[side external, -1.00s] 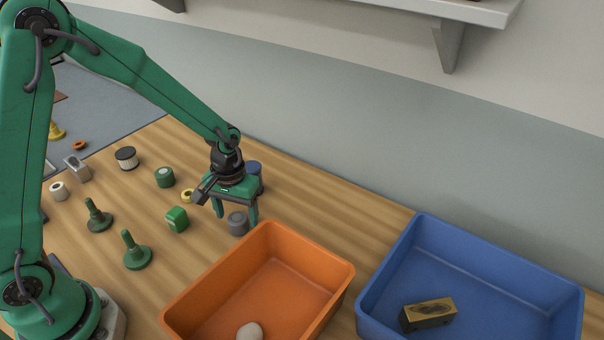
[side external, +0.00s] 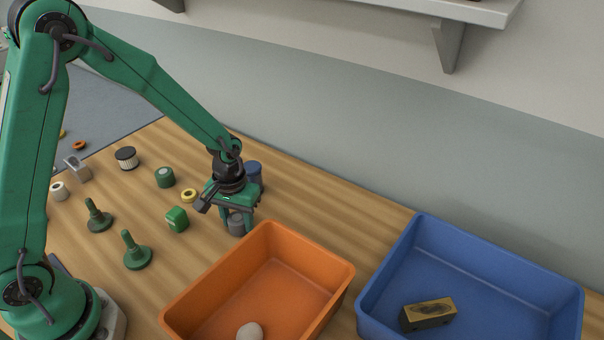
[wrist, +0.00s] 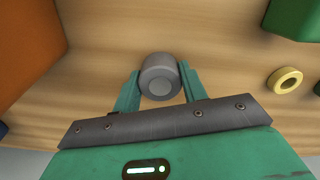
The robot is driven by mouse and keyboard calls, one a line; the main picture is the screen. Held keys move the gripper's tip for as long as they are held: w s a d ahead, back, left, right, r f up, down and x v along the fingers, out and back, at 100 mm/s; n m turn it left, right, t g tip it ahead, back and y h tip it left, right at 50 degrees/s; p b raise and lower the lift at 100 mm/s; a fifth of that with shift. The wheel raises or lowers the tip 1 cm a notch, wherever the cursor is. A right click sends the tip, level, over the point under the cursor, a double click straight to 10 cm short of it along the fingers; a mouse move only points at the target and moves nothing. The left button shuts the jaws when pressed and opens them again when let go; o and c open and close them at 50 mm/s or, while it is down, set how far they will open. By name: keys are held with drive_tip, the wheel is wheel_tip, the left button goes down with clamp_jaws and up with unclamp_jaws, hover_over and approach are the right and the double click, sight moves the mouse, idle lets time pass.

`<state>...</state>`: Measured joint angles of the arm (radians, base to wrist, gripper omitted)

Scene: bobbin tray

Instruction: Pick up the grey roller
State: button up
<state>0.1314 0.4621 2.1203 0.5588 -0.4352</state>
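The grey roller (side external: 237,224) stands on the wooden table just left of the orange bin's far corner. In the wrist view the roller (wrist: 160,78) is between the two green fingers, its round end face showing. My gripper (side external: 237,228) points down over it, with one finger on each side. In the wrist view my gripper's fingers (wrist: 159,84) appear to touch both sides of the roller, with no clear gap. The roller seems to be still on the table.
The orange bin (side external: 176,309) is close by on the right, with the blue bin (side external: 395,262) beyond. A green block (side external: 177,219), a yellow ring (side external: 189,195) and a dark green cylinder (side external: 164,177) lie to the left. A blue cylinder (side external: 254,170) stands behind my gripper.

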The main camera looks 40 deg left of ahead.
sight(237, 217)
drive_tip(key=shift+c, duration=0.8)
drive_tip(key=shift+r, duration=0.15)
drive_tip(key=shift+r, duration=4.85)
